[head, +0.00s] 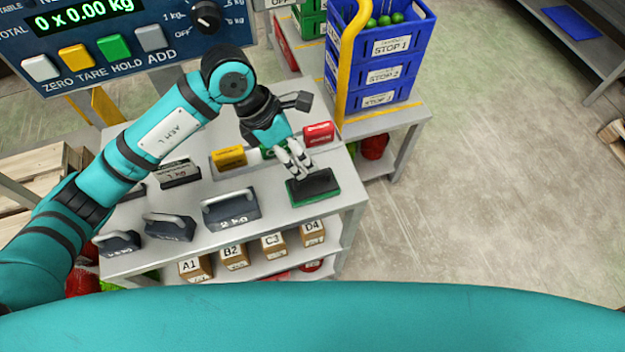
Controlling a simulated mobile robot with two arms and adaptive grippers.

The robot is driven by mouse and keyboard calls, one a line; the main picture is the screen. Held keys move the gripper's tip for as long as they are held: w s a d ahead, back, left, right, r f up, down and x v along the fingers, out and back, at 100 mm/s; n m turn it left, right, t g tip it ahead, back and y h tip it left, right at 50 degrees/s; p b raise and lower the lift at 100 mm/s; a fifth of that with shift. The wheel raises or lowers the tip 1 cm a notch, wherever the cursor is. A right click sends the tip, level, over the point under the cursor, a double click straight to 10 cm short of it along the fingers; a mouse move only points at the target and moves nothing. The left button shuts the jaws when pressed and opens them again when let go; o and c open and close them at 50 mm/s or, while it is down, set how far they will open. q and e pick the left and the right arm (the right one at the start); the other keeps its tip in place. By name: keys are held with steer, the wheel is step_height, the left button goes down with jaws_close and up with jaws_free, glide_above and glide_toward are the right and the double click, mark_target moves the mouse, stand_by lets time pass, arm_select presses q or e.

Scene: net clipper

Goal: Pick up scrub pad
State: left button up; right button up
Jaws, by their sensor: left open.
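The scrub pad (314,187), a flat block with a dark top and green sides, lies near the right front corner of the grey table (268,219). My left gripper (298,171) is over the back left edge of the pad, with its pale fingers apart and pointing down at it. From this view I cannot tell whether the fingertips touch the pad. No object shows between the fingers. My right gripper does not show.
Dark handled weights (231,209) stand left of the pad. A yellow block (229,156) and a red block (319,133) stand behind. Boxes (233,257) sit on the shelf below. Blue crates (386,75) are stacked at the back right. The floor at right is clear.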

mark_target(313, 174)
arm_select(q)
steer(key=shift+s+d+f, duration=0.1)
steer(key=shift+d+f, duration=0.1)
steer(key=x, duration=0.1)
steer(key=p+x, duration=0.2)
steer(key=shift+s+d+f, duration=0.2)
steer(key=shift+s, duration=0.05)
steer(key=shift+d+f, duration=0.15)
steer(key=shift+f, duration=0.2)
steer(key=shift+d+f, duration=0.1)
steer(key=shift+f, duration=0.15)
jaws_close()
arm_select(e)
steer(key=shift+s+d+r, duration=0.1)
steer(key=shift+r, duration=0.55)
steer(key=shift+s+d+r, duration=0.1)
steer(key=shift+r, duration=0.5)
